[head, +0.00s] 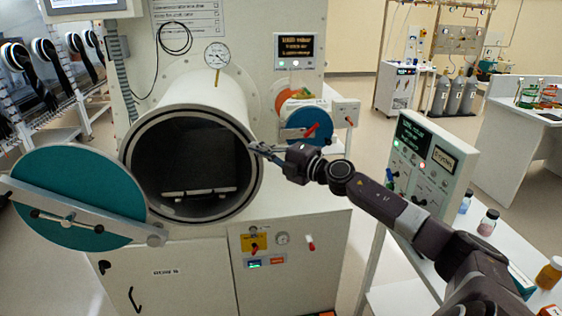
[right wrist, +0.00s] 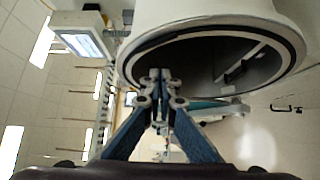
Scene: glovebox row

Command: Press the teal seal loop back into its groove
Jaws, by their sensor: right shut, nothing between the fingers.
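The round antechamber (head: 205,100) stands open, with a dark seal ring (head: 258,180) around its mouth. The ring looks black rather than teal, and no loop of it stands out clearly. My right gripper (head: 254,147) is shut and empty at the right side of the rim. In the right wrist view my gripper tips (right wrist: 160,76) overlap the edge of the dark seal ring (right wrist: 285,30); I cannot tell whether they touch it. The fingers hide part of the ring there. My left gripper is out of view.
The teal round door (head: 75,185) hangs open at the left with a grey bar across it. A tray (head: 200,192) lies inside the chamber. A small blue-faced port (head: 308,127) is right of the chamber. A control box (head: 430,165) and bottles (head: 488,222) stand on the right bench.

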